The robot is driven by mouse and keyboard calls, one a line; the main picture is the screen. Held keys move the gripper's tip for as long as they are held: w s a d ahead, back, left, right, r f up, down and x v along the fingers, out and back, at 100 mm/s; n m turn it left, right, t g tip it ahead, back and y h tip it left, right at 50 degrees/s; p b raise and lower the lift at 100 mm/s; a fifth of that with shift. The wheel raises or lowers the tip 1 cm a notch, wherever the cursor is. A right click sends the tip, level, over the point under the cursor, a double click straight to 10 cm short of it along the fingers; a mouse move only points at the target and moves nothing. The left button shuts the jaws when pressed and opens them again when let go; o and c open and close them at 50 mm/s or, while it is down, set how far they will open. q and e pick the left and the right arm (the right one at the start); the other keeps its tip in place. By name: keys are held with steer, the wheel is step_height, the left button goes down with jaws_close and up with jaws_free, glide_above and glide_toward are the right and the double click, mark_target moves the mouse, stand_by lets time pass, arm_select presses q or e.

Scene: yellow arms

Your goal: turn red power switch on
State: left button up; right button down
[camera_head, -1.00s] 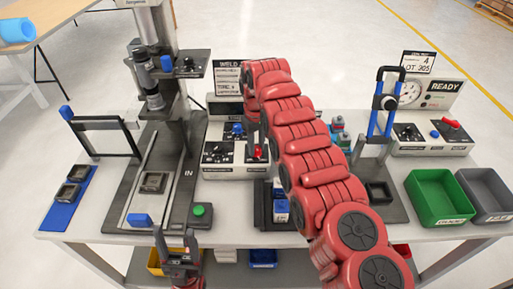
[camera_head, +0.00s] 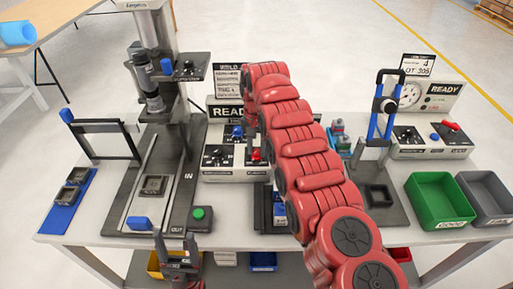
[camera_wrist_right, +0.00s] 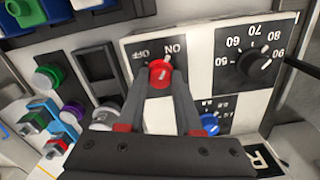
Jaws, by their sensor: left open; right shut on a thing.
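The red power switch (camera_head: 256,155) is a small red knob on the front panel of the white welding unit (camera_head: 236,173), left of my right arm. In the right wrist view the red knob (camera_wrist_right: 160,73) sits by the upside-down OFF and ON labels. My right gripper (camera_wrist_right: 161,82) is shut on the knob, with a fingertip on each side. In the head view the arm hides most of this gripper. My left gripper (camera_head: 178,262) is open and empty at the table's front edge, away from the switch.
A blue knob (camera_wrist_right: 209,122) and a black dial (camera_wrist_right: 257,62) are close to the red knob. A black press stand (camera_head: 180,150) is to the left. Green (camera_head: 436,200) and grey (camera_head: 487,195) bins stand at the right. Another unit with a red switch (camera_head: 450,126) is behind them.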

mark_target(257, 151)
steer(key=shift+r+m, duration=0.1)
steer(key=shift+m, duration=0.9)
steer(key=shift+w, duration=0.1)
steer(key=c, duration=0.6)
jaws_free()
step_height(257, 151, up, 17)
steer(key=p, duration=1.5)
steer(key=shift+r+p, duration=0.2)
steer(key=shift+p, duration=0.15)
steer(key=shift+f, duration=0.1)
steer(key=shift+s, duration=0.25)
